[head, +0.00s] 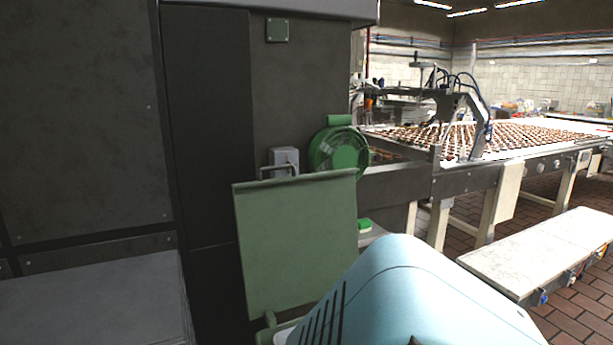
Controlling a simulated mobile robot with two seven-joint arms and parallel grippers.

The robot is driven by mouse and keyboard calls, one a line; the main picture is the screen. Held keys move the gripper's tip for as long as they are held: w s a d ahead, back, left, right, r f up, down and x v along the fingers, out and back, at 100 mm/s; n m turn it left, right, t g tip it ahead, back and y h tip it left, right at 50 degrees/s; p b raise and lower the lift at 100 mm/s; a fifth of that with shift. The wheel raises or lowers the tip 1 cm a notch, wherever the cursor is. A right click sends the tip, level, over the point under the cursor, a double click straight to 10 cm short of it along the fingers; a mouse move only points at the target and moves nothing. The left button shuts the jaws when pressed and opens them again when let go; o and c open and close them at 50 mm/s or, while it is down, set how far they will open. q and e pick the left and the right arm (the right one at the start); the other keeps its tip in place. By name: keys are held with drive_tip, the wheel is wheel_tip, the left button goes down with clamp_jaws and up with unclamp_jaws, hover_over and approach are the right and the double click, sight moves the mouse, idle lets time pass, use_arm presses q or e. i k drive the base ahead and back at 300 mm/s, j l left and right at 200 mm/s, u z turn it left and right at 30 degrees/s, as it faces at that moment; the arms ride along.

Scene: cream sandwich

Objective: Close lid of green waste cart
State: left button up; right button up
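The green lid (296,238) of the waste cart stands open and nearly upright in the middle of the head view, in front of the dark machine cabinet. Only a small part of the cart's rim (270,334) shows at the bottom edge, below the lid. The rest of the cart is out of view or hidden. A large light-blue rounded shell (420,295) with dark slots covers the lower middle and hides part of the lid's lower right corner. Neither of my grippers shows in this view.
A dark machine cabinet (205,130) fills the left and back. A grey flat surface (95,300) is at lower left. A conveyor with rows of brown pieces (530,138) and a white bench (545,250) stand at right.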

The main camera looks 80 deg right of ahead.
sight(298, 235)
drive_tip(key=z, duration=2.85)
drive_tip(key=k+j, duration=0.1)
drive_tip(key=j, duration=0.2)
drive_tip(key=k+j, duration=0.15)
drive_tip(key=j, duration=0.2)
drive_tip(key=k+j, duration=0.1)
drive_tip(key=j, duration=0.2)
drive_tip(key=k+j, duration=0.15)
drive_tip(key=j, duration=0.15)
